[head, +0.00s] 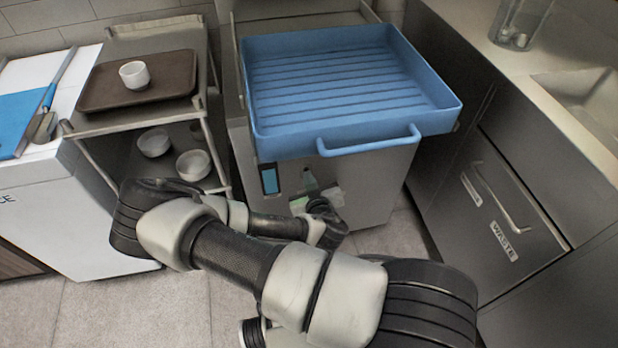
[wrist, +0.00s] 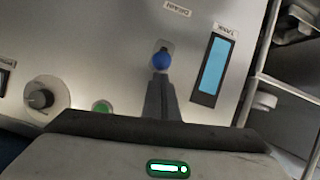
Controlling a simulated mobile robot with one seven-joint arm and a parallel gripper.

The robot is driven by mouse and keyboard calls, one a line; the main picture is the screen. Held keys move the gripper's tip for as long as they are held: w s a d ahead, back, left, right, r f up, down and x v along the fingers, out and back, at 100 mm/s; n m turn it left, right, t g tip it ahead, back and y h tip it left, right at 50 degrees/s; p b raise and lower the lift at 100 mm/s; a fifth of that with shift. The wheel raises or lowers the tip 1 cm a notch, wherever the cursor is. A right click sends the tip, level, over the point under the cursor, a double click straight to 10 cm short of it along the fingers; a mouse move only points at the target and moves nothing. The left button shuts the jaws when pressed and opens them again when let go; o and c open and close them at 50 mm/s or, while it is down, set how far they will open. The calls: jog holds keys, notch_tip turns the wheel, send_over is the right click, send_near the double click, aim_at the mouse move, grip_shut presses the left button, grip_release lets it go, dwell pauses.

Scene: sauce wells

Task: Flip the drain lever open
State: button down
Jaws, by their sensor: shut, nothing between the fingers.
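The drain lever (wrist: 161,60) shows in the wrist view as a blue knob on a small plate, under a label reading DRAIN. My gripper (wrist: 160,84) is shut and empty, with its fingertips right at the knob in the picture. I cannot tell whether they touch it. The lever's shaft is hidden, so its position is unclear. In the head view my forearm and gripper (head: 326,215) are low in front of the grey machine (head: 390,185), and I cannot make out the lever there.
Beside the lever are a blue tank gauge (wrist: 213,66), a black dial (wrist: 40,98) and a green button (wrist: 102,107). A blue ribbed tray (head: 440,118) with a handle tops the machine. A cart (head: 85,133) stands left, and a waste cabinet (head: 510,200) stands right.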

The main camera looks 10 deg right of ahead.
notch_tip(320, 180, down, 8)
jog(key=s+b, duration=0.2)
jog(key=b, duration=0.1)
dwell(0.5)
jog(key=shift+a, duration=0.1)
dwell(0.3)
